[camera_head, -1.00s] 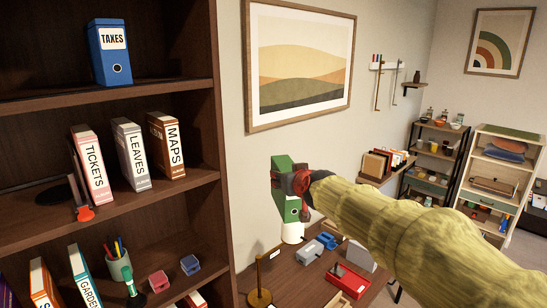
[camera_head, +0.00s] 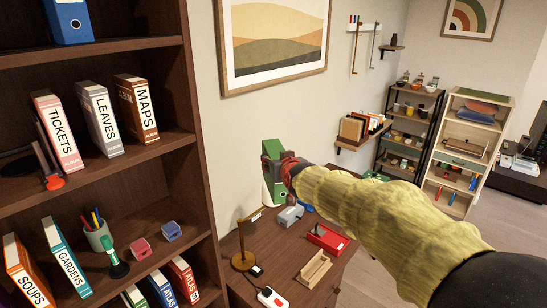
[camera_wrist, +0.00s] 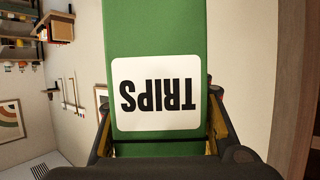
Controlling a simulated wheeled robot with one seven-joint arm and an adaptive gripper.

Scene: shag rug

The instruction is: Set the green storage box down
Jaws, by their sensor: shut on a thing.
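The green storage box (camera_head: 271,149) is a tall green binder-like box held in the air in front of the wall, above the dark desk (camera_head: 286,253). My gripper (camera_head: 288,170) is shut on it from the right. In the wrist view the box (camera_wrist: 160,15) fills the middle between my fingers. Its white label (camera_wrist: 157,122) reads TRIPS and appears upside down there. My gripper and arm hide part of the box in the head view. Its lower end is hard to make out, but I see it apart from the shelves.
A dark bookcase (camera_head: 198,128) at left holds a blue TAXES box (camera_head: 72,22), with TICKETS (camera_head: 58,132), LEAVES (camera_head: 99,120) and MAPS (camera_head: 136,110) below. The desk bears a brass lamp (camera_head: 243,260), red device (camera_head: 327,238) and wooden tray (camera_head: 314,268). Shelving stands back right.

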